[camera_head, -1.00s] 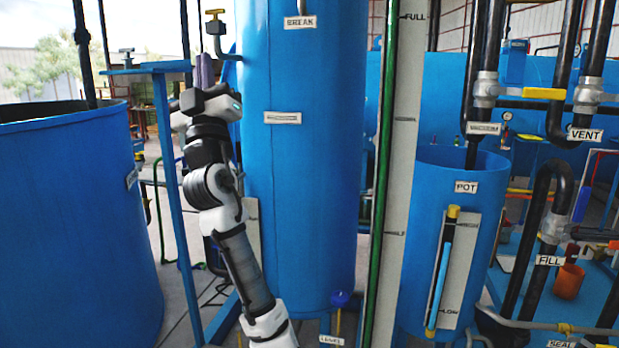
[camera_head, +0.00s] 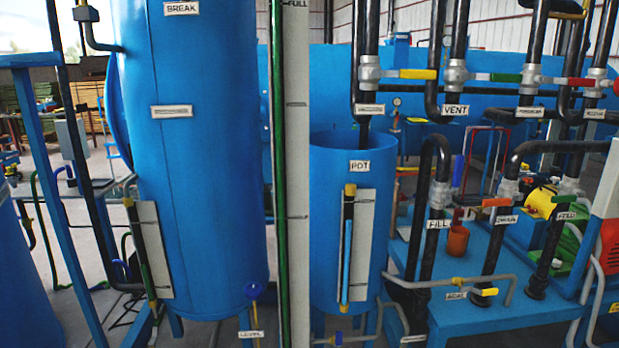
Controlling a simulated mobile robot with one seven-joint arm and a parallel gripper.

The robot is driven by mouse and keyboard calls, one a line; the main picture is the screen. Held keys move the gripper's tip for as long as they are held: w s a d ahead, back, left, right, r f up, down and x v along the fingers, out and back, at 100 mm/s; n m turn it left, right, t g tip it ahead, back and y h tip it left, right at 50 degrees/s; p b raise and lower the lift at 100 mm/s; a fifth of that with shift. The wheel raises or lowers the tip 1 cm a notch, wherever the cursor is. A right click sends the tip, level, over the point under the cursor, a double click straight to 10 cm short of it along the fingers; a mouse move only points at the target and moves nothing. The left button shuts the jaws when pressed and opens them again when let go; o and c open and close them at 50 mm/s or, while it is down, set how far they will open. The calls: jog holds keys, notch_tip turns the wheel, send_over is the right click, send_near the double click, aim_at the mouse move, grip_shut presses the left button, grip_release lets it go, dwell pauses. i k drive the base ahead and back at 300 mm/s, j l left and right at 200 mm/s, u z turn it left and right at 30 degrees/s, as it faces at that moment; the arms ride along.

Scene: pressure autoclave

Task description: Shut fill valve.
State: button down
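The fill valve (camera_head: 441,194) is a grey valve body on a black pipe that bends over at the top, right of centre. Its blue lever (camera_head: 458,170) stands roughly upright, along the pipe. The white FILL label (camera_head: 438,225) sits just below the valve. My gripper and arm are out of view.
The blue POT tank (camera_head: 330,225) stands left of the valve, behind a tall gauge (camera_head: 297,150). An orange cup (camera_head: 457,240) sits on the blue bench (camera_head: 470,325) beside the pipe. Valves with orange (camera_head: 496,202) and yellow (camera_head: 418,74) levers are near. Grey pipes cross in front.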

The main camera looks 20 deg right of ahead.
aim_at(458, 172)
jog(key=z, duration=1.2)
jog(key=i+l+u, duration=0.7)
jog(key=i, duration=0.15)
